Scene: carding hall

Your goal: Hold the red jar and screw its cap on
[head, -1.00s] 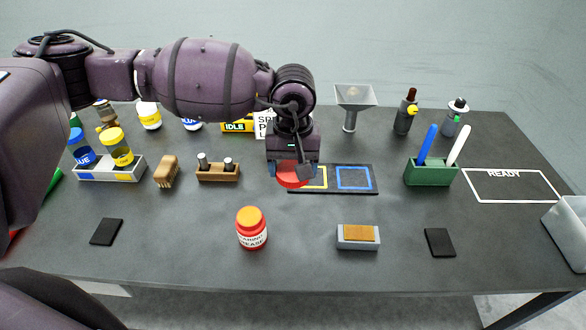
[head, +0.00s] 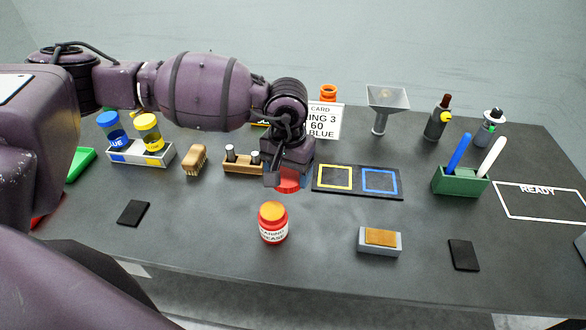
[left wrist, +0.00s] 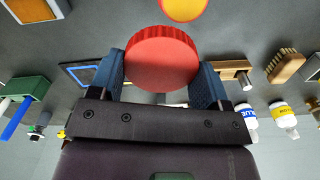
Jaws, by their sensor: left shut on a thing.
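The red jar (head: 273,228) stands upright on the dark table, with a white label and an orange-yellow top showing no cap. In the left wrist view its round top (left wrist: 186,8) is cut off by the upper edge. My left gripper (head: 288,174) is shut on a red ridged cap (head: 288,183), which also shows between the blue fingers in the left wrist view (left wrist: 162,58). The cap is in the air, apart from the jar, and appears just behind and slightly right of it in the head view. My right gripper is not in view.
A sponge block (head: 380,241) lies right of the jar. Dark pads (head: 133,213) (head: 464,255) lie at either side. Behind are a brush (head: 195,159), a wooden holder (head: 238,165), a mat with yellow and blue squares (head: 357,192) and a green pen holder (head: 461,182). Table around the jar is clear.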

